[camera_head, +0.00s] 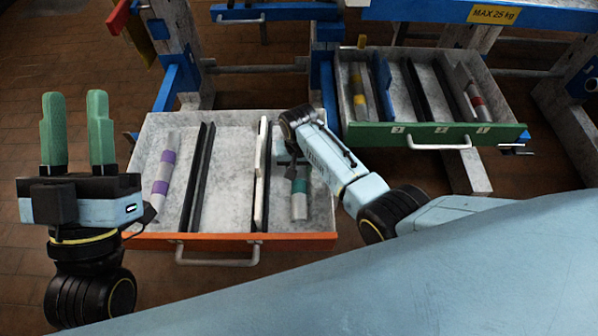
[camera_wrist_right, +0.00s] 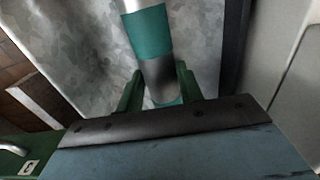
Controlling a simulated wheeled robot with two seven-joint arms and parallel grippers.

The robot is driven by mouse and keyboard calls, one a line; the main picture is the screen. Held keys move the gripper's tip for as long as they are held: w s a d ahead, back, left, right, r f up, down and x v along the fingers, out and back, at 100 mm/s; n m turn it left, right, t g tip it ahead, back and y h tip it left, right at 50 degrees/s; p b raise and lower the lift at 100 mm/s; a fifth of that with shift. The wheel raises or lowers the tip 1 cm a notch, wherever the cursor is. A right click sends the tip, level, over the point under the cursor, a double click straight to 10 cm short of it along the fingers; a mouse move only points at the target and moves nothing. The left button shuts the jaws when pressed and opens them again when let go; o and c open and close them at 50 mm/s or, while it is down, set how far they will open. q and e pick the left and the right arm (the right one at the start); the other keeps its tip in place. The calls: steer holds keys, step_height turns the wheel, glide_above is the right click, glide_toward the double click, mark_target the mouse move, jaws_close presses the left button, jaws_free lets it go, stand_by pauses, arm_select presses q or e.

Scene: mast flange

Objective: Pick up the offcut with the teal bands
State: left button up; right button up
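The offcut with the teal bands (camera_head: 299,206) is a grey, round piece lying in the right compartment of the orange-fronted drawer (camera_head: 215,237). My right gripper (camera_head: 290,160) is over its far part and hides some of it. In the right wrist view the teal-banded offcut (camera_wrist_right: 147,34) runs down between the two green fingers of the right gripper (camera_wrist_right: 160,85). The fingers stand spread on either side of it; firm contact on both sides does not show. My left gripper (camera_head: 77,130) is open and empty, pointing up left of the drawer.
A purple-banded offcut (camera_head: 161,182) lies in the left compartment. Black dividers (camera_head: 197,178) and a pale upright strip (camera_head: 261,175) stand between the compartments. A green-fronted drawer (camera_head: 390,138) at the right holds yellow-banded (camera_head: 359,97) and red-banded (camera_head: 478,104) offcuts.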

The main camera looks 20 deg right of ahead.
steer(key=c, duration=0.6)
steer(key=shift+r, duration=0.15)
